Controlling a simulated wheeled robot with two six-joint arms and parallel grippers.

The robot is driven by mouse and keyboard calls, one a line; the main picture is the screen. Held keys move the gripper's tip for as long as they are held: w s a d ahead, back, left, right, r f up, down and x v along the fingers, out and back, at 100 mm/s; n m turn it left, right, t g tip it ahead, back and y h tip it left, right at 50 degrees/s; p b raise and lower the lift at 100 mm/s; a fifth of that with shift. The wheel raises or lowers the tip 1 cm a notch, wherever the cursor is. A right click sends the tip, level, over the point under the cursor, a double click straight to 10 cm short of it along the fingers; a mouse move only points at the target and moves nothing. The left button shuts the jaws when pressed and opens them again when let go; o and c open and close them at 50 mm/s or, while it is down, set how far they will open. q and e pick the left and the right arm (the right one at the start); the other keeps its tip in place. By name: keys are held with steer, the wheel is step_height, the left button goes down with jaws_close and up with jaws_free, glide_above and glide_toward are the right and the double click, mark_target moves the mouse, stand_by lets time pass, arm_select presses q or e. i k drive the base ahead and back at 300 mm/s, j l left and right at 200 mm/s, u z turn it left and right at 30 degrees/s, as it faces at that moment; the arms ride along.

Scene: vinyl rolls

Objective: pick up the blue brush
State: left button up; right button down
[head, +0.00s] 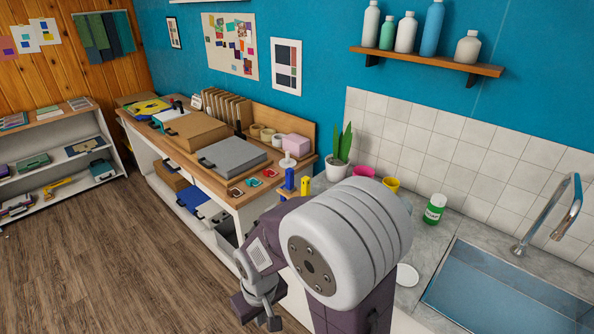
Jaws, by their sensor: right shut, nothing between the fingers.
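A small upright blue item (289,179) stands near the right end of the wooden workbench, beside a yellow one (305,186). It may be the blue brush, but it is too small to tell. My right gripper (258,318) hangs low in front of the bench, over the floor side, well below and apart from the blue item. It is shut and empty. My right arm hides part of the counter and bench end. My left gripper is not in view.
The workbench (222,186) holds boxes, a grey case (232,157) and tape rolls. A potted plant (338,165), pink and yellow cups, a green jar (434,209) and a sink (500,290) are at right. The wooden floor (110,260) at left is clear.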

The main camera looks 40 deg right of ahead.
mark_target(290, 187)
steer(key=i+z, duration=0.25)
steer(key=i, duration=0.2)
steer(key=i+j+z, duration=0.2)
steer(key=i, duration=0.25)
steer(key=i+z, duration=0.25)
steer(key=i, duration=0.2)
steer(key=i+z, duration=0.15)
steer(key=z, duration=0.25)
steer(key=i+z, duration=0.15)
steer(key=z, duration=0.3)
steer(key=i+j+z, duration=0.1)
steer(key=z, duration=0.3)
steer(key=i+j+z, duration=0.15)
steer(key=z, duration=0.25)
steer(key=i+j+z, duration=0.15)
steer(key=z, duration=0.3)
